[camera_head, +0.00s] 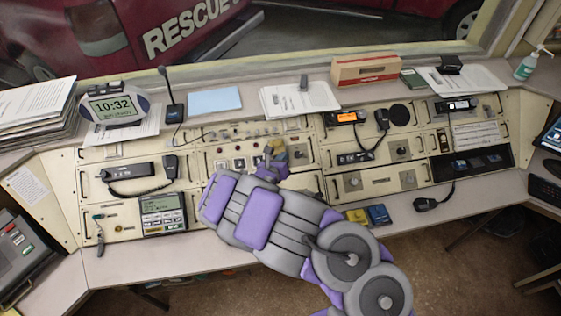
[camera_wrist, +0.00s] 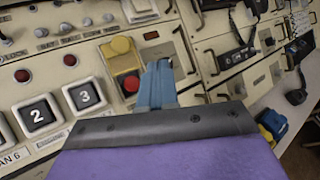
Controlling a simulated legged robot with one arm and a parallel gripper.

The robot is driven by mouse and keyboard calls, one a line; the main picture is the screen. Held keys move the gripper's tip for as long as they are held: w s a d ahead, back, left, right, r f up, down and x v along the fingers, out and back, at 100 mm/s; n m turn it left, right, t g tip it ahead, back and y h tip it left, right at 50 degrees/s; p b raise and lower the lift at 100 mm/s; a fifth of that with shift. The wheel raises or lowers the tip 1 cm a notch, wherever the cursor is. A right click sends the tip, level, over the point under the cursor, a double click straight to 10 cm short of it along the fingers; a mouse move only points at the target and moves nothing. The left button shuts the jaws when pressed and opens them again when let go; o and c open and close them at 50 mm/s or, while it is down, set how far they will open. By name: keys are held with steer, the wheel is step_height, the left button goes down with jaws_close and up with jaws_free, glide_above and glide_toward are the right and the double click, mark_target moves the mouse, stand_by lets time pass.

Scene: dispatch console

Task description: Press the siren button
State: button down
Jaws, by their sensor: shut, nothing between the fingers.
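My gripper (camera_wrist: 159,68) is shut and empty; its blue fingers point at the console panel. I cannot tell whether the fingers touch the panel. No siren label is readable, so I cannot tell which button is the siren one. In the head view my gripper (camera_head: 274,151) is at the middle of the console (camera_head: 320,183), and my arm hides part of the panel below it.
White-framed keys numbered 2 (camera_wrist: 38,114) and 3 (camera_wrist: 84,95) lie left of the fingers, with small red buttons (camera_wrist: 70,60) above. A radio with an orange screen (camera_head: 347,117) and a corded handset (camera_head: 382,118) are to the right.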

steer(key=w+a+f, duration=0.1)
steer(key=w+f+b, duration=0.1)
steer(key=f, duration=0.1)
steer(key=w+a+f+b, duration=0.1)
steer(key=f, duration=0.1)
steer(key=shift+a+f, duration=0.2)
steer(key=shift+a, duration=0.1)
steer(key=shift+w+d+f+b, duration=0.15)
steer(key=shift+w+f+b, duration=0.2)
steer(key=shift+b, duration=0.25)
steer(key=shift+w+d, duration=0.15)
steer(key=shift+d, duration=0.2)
steer(key=shift+a+f, duration=0.1)
steer(key=shift+a, duration=0.1)
steer(key=shift+a, duration=0.3)
steer(key=shift+d, duration=0.4)
steer(key=shift+a, duration=0.3)
steer(key=shift+d, duration=0.2)
